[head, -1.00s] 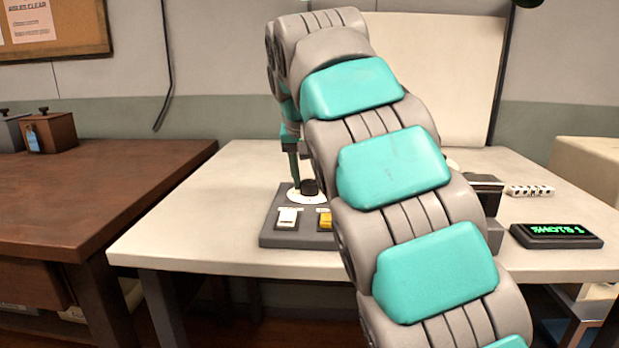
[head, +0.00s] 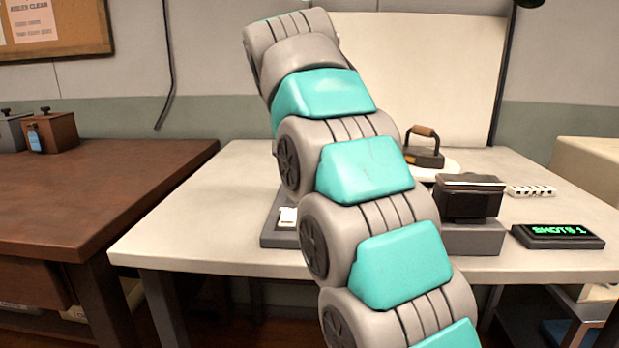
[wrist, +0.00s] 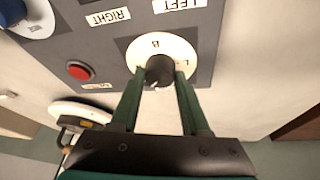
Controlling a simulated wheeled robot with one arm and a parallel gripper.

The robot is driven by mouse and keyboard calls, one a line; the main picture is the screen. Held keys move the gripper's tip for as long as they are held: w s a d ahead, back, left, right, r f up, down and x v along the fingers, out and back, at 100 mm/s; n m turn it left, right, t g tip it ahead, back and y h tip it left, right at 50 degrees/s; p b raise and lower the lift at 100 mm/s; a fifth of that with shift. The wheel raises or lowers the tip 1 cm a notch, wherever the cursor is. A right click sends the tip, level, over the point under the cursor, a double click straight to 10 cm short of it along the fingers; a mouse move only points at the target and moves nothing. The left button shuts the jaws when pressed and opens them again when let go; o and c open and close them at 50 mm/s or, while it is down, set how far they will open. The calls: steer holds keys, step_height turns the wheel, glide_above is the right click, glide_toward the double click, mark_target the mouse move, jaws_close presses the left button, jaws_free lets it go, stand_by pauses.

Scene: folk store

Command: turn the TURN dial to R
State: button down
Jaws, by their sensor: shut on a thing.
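The TURN dial is a black knob (wrist: 159,69) on a white disc (wrist: 143,48) in the wrist view. A small pale mark on the knob's rim faces my gripper. My gripper (wrist: 160,78) is shut on the knob, one green finger on each side. The fingers hide the lower part of the disc, and I cannot read an R. In the head view my arm hides the dial and my gripper.
An iron (head: 425,150), a dark box (head: 469,197) and a SHOTS 1 display (head: 557,236) stand to the right. The table's left front is clear.

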steer(key=shift+f, duration=0.1)
stand_by(0.6)
steer(key=shift+c, duration=1.9)
jaws_free()
steer(key=shift+s, duration=0.1)
